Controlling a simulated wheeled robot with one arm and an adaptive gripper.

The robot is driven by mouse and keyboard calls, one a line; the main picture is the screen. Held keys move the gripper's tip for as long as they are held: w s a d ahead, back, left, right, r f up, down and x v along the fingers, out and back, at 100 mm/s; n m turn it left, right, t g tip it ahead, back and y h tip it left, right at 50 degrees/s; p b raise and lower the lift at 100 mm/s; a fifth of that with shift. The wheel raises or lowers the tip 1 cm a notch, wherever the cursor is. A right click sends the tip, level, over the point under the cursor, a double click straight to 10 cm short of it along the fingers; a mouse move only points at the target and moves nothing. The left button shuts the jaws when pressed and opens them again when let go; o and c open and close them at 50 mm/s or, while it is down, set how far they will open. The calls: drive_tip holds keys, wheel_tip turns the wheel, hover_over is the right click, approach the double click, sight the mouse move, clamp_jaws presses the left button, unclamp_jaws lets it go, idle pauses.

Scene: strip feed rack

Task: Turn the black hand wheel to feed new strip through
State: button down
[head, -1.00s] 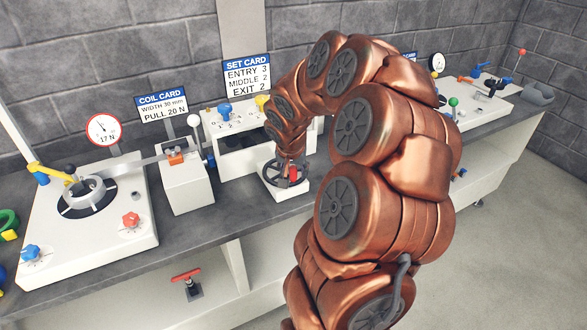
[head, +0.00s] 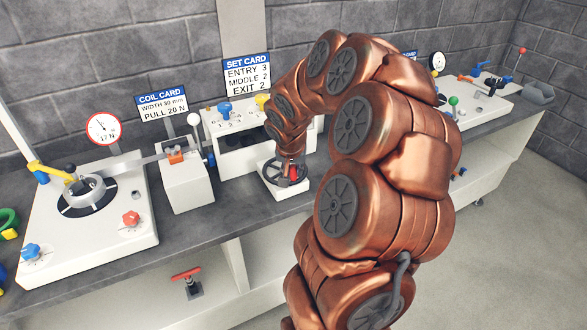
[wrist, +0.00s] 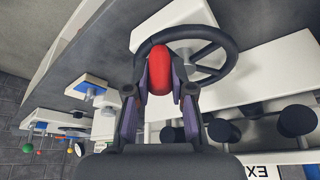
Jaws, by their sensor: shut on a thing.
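The black hand wheel (head: 268,177) lies on a white base at the bench front, below the set card. In the wrist view its rim (wrist: 232,52) and spokes show behind a red grip (wrist: 159,70). My gripper (wrist: 159,88) is shut on this red grip, one finger on each side. In the head view my gripper (head: 291,173) is at the wheel's right side, and my arm hides part of the area behind it. A grey strip (head: 145,160) runs from the coil (head: 82,192) on the left toward a white block (head: 187,187).
A round gauge (head: 103,128) reads about 17 N. The coil card (head: 162,105) says width 30 mm, pull 20 N. The set card (head: 247,75) says entry 3, middle 2, exit 2. A white roller housing with blue and yellow knobs stands behind the wheel. A red handle (head: 186,275) sits below the bench.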

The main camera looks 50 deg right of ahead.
drive_tip(key=shift+d, duration=0.1)
